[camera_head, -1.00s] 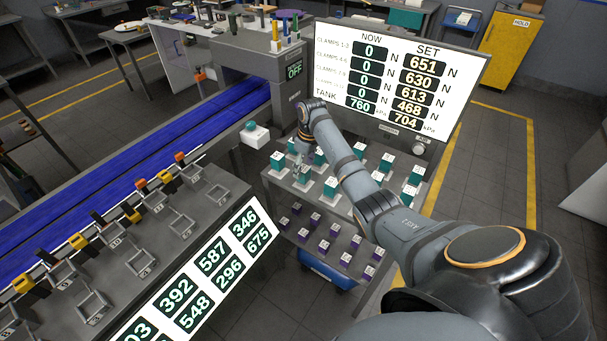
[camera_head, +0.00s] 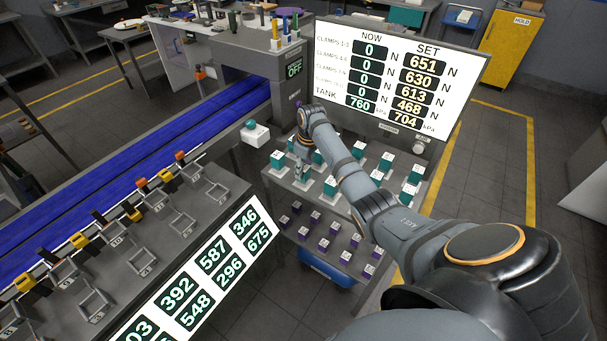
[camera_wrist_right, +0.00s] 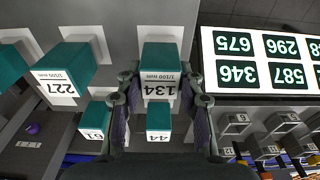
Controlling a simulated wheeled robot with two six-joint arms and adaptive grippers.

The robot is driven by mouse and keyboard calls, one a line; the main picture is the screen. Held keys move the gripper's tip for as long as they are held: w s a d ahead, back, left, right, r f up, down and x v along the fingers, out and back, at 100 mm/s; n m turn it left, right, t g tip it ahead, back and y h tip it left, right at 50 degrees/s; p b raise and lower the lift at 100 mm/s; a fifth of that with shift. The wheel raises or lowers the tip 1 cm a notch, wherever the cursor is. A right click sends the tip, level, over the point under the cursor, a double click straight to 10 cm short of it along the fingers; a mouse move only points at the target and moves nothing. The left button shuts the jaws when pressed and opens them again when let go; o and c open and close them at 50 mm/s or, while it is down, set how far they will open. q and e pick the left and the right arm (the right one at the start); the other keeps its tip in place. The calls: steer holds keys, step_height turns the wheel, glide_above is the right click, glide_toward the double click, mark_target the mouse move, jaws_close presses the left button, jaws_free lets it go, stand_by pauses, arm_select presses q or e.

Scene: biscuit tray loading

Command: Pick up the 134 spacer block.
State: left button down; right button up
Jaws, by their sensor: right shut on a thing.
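The 134 spacer block (camera_wrist_right: 160,56) is teal with a white label reading 134 1/100 mm. In the right wrist view it sits between the two fingers of my right gripper (camera_wrist_right: 163,92), which is shut on it from both sides. In the head view my right gripper (camera_head: 303,160) is at the left part of the upper shelf of blocks, and its fingers largely cover the block. I cannot tell whether the block is lifted off its stand. My left gripper is not in view.
Close by in the wrist view are the blocks 227 (camera_wrist_right: 66,68), 61 (camera_wrist_right: 95,118) and 44 (camera_wrist_right: 158,119). More teal blocks stand on the shelf (camera_head: 305,203), with purple ones below. The clamp table (camera_head: 150,285) and blue conveyor (camera_head: 120,165) lie left.

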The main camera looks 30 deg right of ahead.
steer(key=shift+r, duration=0.15)
steer(key=shift+w+r+b, duration=0.1)
steer(key=shift+r+b, duration=0.3)
steer(key=s+a+r+p, duration=0.8)
steer(key=s+a+r, duration=0.1)
steer(key=r, duration=0.3)
steer(key=shift+s+a, duration=0.15)
steer(key=shift+a, duration=0.65)
